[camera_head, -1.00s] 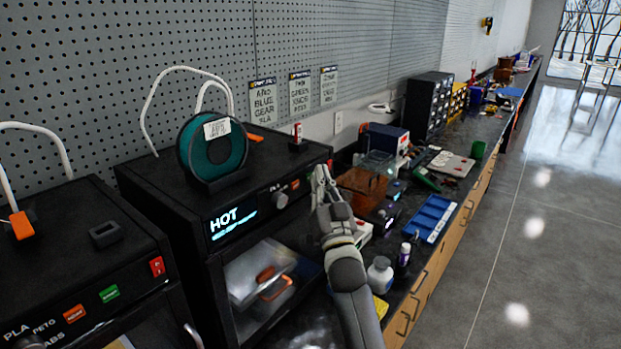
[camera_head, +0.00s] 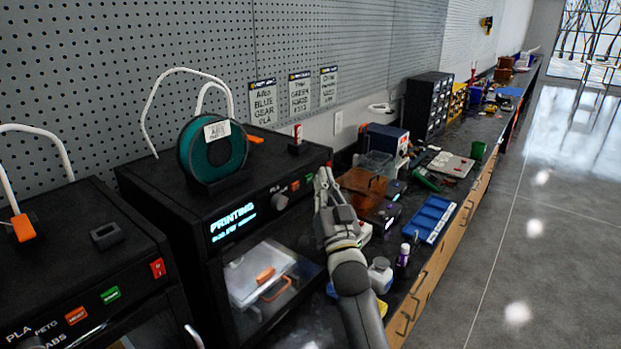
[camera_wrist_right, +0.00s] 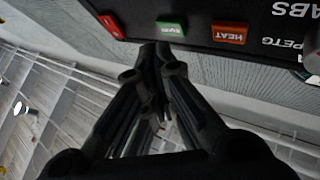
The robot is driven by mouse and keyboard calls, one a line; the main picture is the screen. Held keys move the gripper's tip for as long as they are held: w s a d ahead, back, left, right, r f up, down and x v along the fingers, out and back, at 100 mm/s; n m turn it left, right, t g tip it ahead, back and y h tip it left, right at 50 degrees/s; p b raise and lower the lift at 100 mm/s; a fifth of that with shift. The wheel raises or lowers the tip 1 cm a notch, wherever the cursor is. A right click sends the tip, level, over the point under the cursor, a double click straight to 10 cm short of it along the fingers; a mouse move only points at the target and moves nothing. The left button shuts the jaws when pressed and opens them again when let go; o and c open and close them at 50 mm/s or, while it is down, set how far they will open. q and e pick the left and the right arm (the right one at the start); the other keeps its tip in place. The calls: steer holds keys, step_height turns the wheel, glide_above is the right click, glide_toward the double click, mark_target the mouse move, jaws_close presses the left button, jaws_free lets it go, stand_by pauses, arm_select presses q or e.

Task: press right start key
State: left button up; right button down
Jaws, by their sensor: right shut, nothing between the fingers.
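The right printer (camera_head: 170,205) is a black box whose screen (camera_head: 233,220) reads "PRINTING". Its front panel carries a knob (camera_head: 279,202) and an orange HEAT key (camera_head: 295,185). In the right wrist view the panel is upside down, with the green start key (camera_wrist_right: 171,26) between the HEAT key (camera_wrist_right: 230,34) and a red switch (camera_wrist_right: 111,25). My right gripper (camera_head: 322,178) is shut and empty at the panel's right end. In the wrist view its fingertips (camera_wrist_right: 160,52) are close to the green key; I cannot tell if they touch. My left gripper is out of view.
A left printer (camera_head: 85,260) with similar keys stands beside it. A teal filament spool (camera_head: 212,155) sits on the right printer. An orange-brown bin (camera_head: 362,187), a blue tray (camera_head: 430,218) and bottles (camera_head: 380,273) crowd the bench beyond my arm. The floor at right is clear.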

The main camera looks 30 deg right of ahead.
steer(key=s, duration=0.1)
steer(key=s+d+p, duration=0.1)
steer(key=s, duration=0.1)
steer(key=s+d+p, duration=0.1)
steer(key=s, duration=0.1)
steer(key=shift+s+d, duration=0.15)
steer(key=shift+s, duration=0.1)
stand_by(0.8)
